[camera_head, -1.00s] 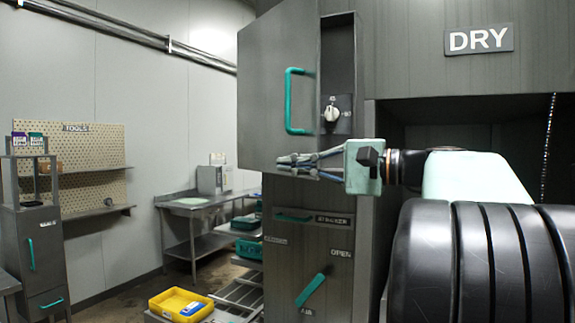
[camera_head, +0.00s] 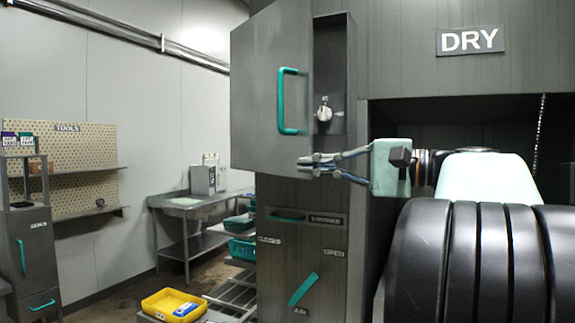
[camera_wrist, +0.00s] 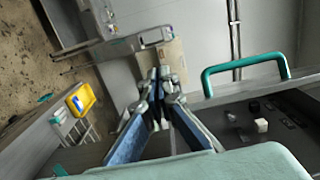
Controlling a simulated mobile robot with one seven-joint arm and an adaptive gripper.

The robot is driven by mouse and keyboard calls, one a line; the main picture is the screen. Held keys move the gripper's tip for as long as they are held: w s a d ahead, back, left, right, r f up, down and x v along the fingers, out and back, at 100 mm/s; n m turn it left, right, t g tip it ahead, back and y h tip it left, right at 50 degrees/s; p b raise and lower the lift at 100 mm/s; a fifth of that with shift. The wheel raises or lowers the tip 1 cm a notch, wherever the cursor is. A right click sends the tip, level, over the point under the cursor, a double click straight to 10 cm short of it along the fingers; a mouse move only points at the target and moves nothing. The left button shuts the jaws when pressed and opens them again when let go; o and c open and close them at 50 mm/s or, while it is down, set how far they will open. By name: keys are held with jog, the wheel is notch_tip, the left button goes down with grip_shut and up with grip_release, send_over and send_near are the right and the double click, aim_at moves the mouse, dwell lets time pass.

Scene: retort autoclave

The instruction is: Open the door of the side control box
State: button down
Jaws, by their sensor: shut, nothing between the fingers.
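The side control box door (camera_head: 262,95) stands swung open to the left in the head view, with a teal handle (camera_head: 290,101) on its outer face. Inside the box (camera_head: 332,75) a white rotary knob (camera_head: 323,113) shows. My gripper (camera_head: 302,163) is shut and empty, near the door's lower right corner and below the handle. I cannot tell whether it touches the door. In the wrist view the fingertips (camera_wrist: 160,75) are together, and a teal handle (camera_wrist: 245,72) shows at the right.
A yellow bin (camera_head: 174,304) is at the lower left. A steel table (camera_head: 190,205) stands behind. The floor between is partly clear.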

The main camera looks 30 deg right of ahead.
aim_at(300, 174)
jog(key=v, duration=0.6)
jog(key=w+d+f+m+t+h+p, duration=0.3)
jog(key=w+d+h, duration=0.1)
jog(key=w+d, duration=0.45)
jog(key=w+a+p, duration=0.2)
jog(key=w+a, duration=0.5)
jog(key=a, duration=0.1)
jog(key=shift+w+r+p, duration=0.15)
jog(key=shift+w+p, duration=0.1)
jog(key=shift+p, duration=0.05)
jog(key=shift+a, duration=0.1)
jog(key=shift+a, duration=0.15)
